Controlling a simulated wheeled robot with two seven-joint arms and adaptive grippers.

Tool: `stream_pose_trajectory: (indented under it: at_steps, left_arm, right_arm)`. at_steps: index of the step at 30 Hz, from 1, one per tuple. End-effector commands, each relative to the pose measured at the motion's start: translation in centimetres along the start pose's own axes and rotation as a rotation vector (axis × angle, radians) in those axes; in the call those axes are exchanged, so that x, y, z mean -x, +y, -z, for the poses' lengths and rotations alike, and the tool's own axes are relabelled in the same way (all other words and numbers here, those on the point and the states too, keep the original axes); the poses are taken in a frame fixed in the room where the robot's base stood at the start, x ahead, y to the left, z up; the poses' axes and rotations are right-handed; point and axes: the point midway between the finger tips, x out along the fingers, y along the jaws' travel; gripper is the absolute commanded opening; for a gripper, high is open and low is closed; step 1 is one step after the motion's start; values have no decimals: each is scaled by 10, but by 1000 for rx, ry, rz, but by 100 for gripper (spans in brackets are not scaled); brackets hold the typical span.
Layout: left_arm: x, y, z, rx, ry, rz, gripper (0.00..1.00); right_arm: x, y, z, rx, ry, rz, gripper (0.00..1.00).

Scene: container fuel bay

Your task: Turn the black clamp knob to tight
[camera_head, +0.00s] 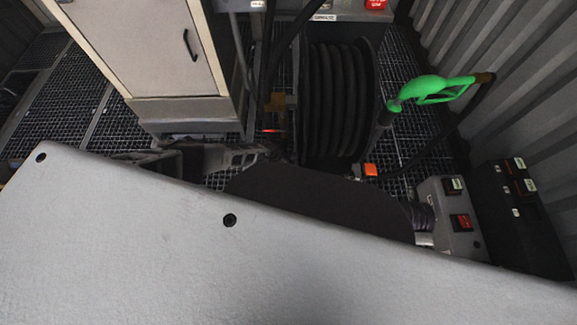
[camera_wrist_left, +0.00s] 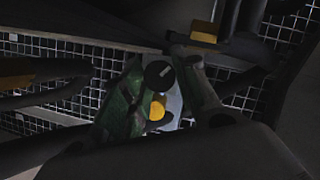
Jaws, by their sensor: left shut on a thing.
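The black clamp knob (camera_wrist_left: 159,74) shows in the left wrist view as a round dark cap with a pale line across its face, slanting up to the right. It sits on a pale plate, with a yellow round part (camera_wrist_left: 157,108) just below. My left gripper (camera_wrist_left: 166,82) is shut on the knob, its fingers on either side. In the head view my left gripper (camera_head: 268,151) reaches in from the left to the dark area beside the hose reel; the knob cannot be made out there. My right gripper is not in view.
A black hose reel (camera_head: 340,95) stands in the middle, with a green fuel nozzle (camera_head: 430,89) to its right. A grey cabinet (camera_head: 160,50) is at upper left. A grey switch box (camera_head: 452,222) is at lower right, near the corrugated wall (camera_head: 500,60). The floor is grating.

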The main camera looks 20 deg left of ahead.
Motion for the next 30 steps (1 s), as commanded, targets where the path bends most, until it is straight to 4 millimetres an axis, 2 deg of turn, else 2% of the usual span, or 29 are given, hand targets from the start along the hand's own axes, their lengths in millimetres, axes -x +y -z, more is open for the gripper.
stream_pose_trajectory:
  at_steps: [8, 9, 13, 30]
  left_arm:
    - [0, -1, 0, 0, 0, 2, 6]
    - [0, -1, 0, 0, 0, 2, 34]
    - [0, -1, 0, 0, 0, 1, 50]
    - [2, 0, -1, -1, 0, 1, 51]
  right_arm:
    - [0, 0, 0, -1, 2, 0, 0]
    - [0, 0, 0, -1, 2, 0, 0]
    - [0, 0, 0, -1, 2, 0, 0]
    - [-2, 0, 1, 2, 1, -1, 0]
